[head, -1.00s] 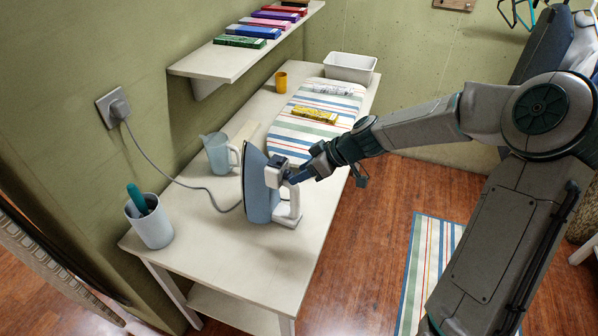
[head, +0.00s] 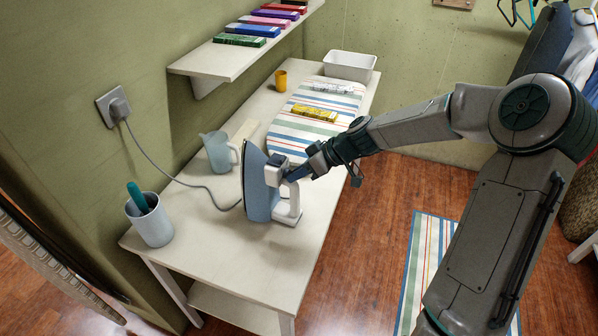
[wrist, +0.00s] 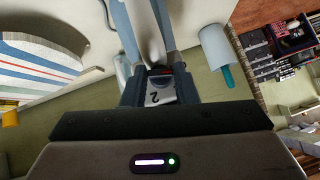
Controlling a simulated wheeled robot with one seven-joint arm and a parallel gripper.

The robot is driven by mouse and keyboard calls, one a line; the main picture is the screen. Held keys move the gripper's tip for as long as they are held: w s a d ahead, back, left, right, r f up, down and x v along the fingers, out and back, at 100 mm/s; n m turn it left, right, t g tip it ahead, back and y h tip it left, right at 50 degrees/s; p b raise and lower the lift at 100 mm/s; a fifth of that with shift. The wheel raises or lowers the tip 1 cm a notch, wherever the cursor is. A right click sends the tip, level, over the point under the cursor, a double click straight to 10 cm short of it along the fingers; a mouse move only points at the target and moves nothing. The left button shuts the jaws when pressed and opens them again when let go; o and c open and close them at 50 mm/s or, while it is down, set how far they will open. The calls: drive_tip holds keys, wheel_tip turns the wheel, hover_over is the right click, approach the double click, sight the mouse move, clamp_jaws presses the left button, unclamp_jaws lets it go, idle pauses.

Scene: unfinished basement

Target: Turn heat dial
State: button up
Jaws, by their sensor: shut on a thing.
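The iron (head: 257,188) stands upright on its heel on the white table, its blue-grey soleplate facing left and its white handle (head: 288,213) on the right. My gripper (head: 290,176) reaches in from the right at the iron's upper part. In the wrist view the heat dial (wrist: 160,88) sits between my two fingers (wrist: 160,92), with a pale face bearing a dark mark below it. My gripper is shut on the dial. The fingers hide the dial's sides, and its setting cannot be read.
A grey cord runs from the iron to a wall outlet (head: 114,106). A clear jug (head: 217,153) and a white cup (head: 150,222) stand on the table (head: 225,255). A striped board (head: 300,133) with a yellow box (head: 314,113) lies behind. The table's front is clear.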

idle(0.3)
drive_tip(key=o, duration=1)
drive_tip(key=b+v, duration=0.2)
drive_tip(key=v, duration=1.2)
drive_tip(key=shift+w, duration=0.25)
drive_tip(key=shift+f, duration=0.1)
